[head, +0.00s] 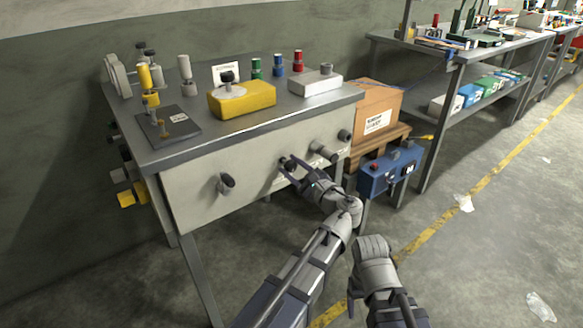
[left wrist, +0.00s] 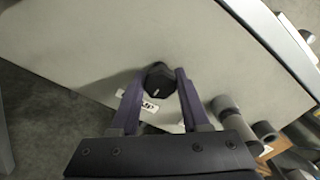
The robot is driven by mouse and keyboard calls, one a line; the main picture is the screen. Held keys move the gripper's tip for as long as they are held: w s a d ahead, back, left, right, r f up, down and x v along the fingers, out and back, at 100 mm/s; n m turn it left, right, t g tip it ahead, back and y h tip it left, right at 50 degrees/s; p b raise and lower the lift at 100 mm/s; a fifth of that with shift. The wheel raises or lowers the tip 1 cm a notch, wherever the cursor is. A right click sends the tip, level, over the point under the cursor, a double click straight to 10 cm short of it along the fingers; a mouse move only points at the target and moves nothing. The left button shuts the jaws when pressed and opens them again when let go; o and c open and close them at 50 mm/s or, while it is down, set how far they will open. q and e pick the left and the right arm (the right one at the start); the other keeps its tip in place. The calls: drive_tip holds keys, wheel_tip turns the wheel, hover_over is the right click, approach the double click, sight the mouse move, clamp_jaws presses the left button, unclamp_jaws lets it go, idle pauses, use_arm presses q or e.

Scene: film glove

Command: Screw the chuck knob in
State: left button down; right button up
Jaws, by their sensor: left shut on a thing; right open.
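The chuck knob (left wrist: 158,80), dark and faceted with a small pale mark, is at the light front panel (left wrist: 90,55) of the machine. My left gripper (left wrist: 158,90) has one purple finger on each side of it and is shut on it. In the head view, the left gripper (head: 294,167) reaches the panel at the knob (head: 287,161). How deep the knob sits is hidden.
Another dark knob (head: 227,182) is left on the panel, and grey cylindrical fittings (head: 322,151) are close to the right of my left gripper. A blue control box (head: 388,174) stands beside the bench. The bench top (head: 230,128) holds a yellow block (head: 242,99).

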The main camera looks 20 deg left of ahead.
use_arm(q)
drive_tip(key=m, duration=0.6)
drive_tip(key=shift+s+f, duration=0.1)
drive_tip(key=shift+s, duration=0.05)
drive_tip(key=m, duration=0.5)
drive_tip(key=shift+m, duration=0.4)
drive_tip(key=m, duration=0.6)
drive_tip(key=shift+m, duration=2.8)
drive_tip(key=shift+c, duration=1.9)
unclamp_jaws()
drive_tip(key=shift+s+d, duration=0.1)
